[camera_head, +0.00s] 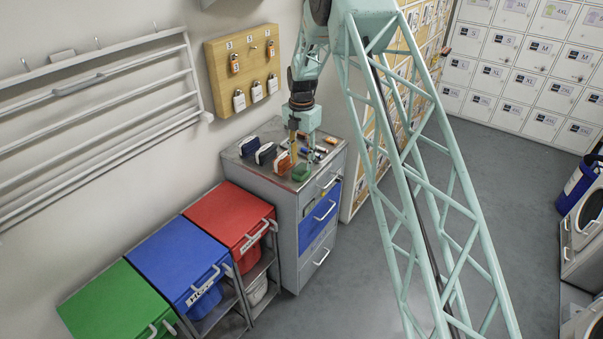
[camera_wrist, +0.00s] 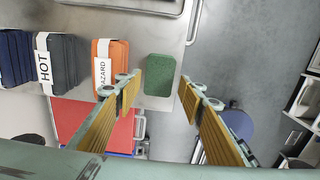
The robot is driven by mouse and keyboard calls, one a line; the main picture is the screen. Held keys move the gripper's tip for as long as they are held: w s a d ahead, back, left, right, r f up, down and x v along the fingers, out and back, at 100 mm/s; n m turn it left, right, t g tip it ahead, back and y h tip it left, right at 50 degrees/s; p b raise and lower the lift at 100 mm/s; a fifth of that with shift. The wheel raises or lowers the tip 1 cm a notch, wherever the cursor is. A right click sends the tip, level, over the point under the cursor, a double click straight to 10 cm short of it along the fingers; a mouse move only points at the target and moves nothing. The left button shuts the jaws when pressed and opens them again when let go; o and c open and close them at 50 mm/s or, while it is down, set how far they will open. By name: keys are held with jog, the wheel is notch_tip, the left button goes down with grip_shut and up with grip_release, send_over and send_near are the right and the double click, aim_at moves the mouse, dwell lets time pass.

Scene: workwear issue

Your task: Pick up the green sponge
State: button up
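The green sponge (camera_wrist: 159,75) is a flat rectangle lying on the steel top of a drawer cabinet, near its edge. In the head view it shows as a small green patch (camera_head: 302,172) just under my gripper (camera_head: 302,150). In the wrist view my gripper (camera_wrist: 160,90) is open, its two yellow-padded fingers spread wide. The sponge appears between and beyond the fingertips, with a gap on each side. Nothing is held. Whether the fingertips are at the sponge's height or above it, I cannot tell.
Left of the sponge stand an orange labelled bundle (camera_wrist: 110,62), a dark grey one marked HOT (camera_wrist: 62,60) and a navy one (camera_wrist: 15,58). Several small items (camera_head: 320,152) lie behind on the cabinet top (camera_head: 240,152). Red (camera_head: 225,212), blue and green lidded bins stand left of the cabinet.

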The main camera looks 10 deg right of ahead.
aim_at(302, 168)
jog(key=shift+f, duration=0.1)
jog(key=shift+w+f+p, duration=0.1)
jog(key=shift+f+p, duration=0.35)
jog(key=shift+f, duration=2.05)
jog(key=c, duration=0.3)
jog(key=shift+c, duration=0.2)
jog(key=shift+r, duration=0.15)
jog(key=shift+c, duration=0.2)
